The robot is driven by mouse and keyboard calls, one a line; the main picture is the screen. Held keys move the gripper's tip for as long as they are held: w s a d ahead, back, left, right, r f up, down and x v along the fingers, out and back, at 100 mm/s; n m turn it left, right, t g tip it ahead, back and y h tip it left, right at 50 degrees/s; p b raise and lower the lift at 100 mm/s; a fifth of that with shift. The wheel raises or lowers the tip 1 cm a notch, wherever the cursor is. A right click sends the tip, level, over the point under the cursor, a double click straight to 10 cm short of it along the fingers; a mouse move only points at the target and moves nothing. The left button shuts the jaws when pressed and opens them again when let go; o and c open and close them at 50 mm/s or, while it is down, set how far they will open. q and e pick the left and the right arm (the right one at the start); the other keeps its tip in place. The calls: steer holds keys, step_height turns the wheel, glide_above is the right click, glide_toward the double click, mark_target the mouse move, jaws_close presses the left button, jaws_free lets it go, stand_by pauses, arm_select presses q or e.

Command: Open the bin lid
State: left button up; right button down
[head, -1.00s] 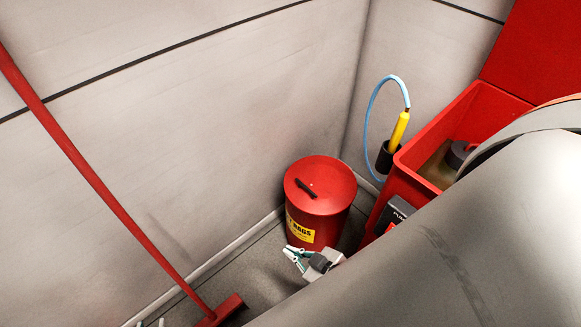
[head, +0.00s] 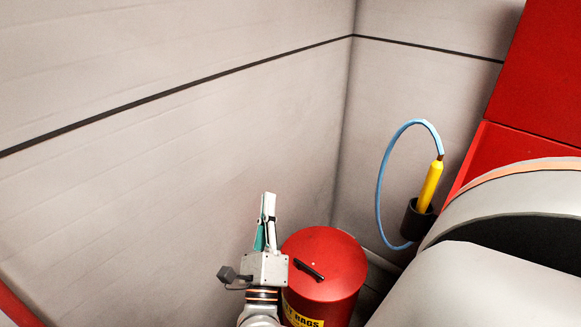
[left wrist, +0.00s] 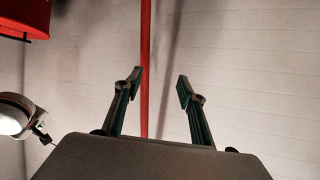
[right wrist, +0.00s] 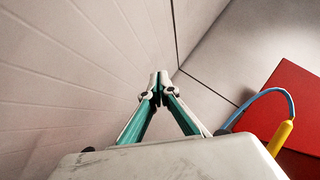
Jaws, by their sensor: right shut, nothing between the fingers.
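The red bin (head: 343,302) stands on the floor by the wall in the head view, its yellow label partly cut off below. Its round red lid (head: 335,253) lies closed on top, with a black handle (head: 309,271). My right gripper (head: 268,197) is shut and empty, just left of the bin, fingers pointing up. Its closed fingertips also show in the right wrist view (right wrist: 158,80). My left gripper (left wrist: 159,80) is open and empty in the left wrist view, and is outside the head view.
A red pole (left wrist: 145,60) stands behind the left fingers. A yellow tool (head: 429,187) with a blue hose (head: 380,165) sits in a black holder right of the bin. Red box parts (head: 475,160) stand at right. A pale wall (head: 150,200) runs behind.

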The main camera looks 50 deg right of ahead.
steer(key=s+d+f+m+g+b, duration=0.1)
steer(key=d+f+m+g+b, duration=0.25)
steer(key=f+m+g, duration=0.65)
steer(key=m+g+y+b, duration=0.4)
steer(key=m+g+y, duration=0.15)
steer(key=m, duration=0.25)
glide_toward(299, 280)
step_height(299, 280, up, 3)
steer(key=shift+t, duration=0.45)
steer(key=x, duration=0.2)
steer(key=b+x, duration=0.1)
steer(key=x, duration=0.2)
steer(key=s+b+x, duration=0.1)
steer(key=x, duration=0.2)
steer(key=shift+d, duration=0.3)
steer(key=shift+d+f, duration=0.25)
steer(key=shift+d, duration=0.05)
steer(key=shift+w+d, duration=0.15)
steer(key=shift+d, duration=0.2)
arm_select(q)
steer(key=d+f, duration=0.1)
steer(key=d+f+n, duration=0.1)
steer(key=d+f+n+h, duration=0.1)
steer(key=d, duration=0.1)
steer(key=shift+s+f, duration=0.2)
steer(key=shift+s, duration=0.15)
steer(key=shift+r, duration=0.15)
arm_select(e)
steer(key=shift+w+r, duration=0.1)
steer(key=shift+r, duration=0.05)
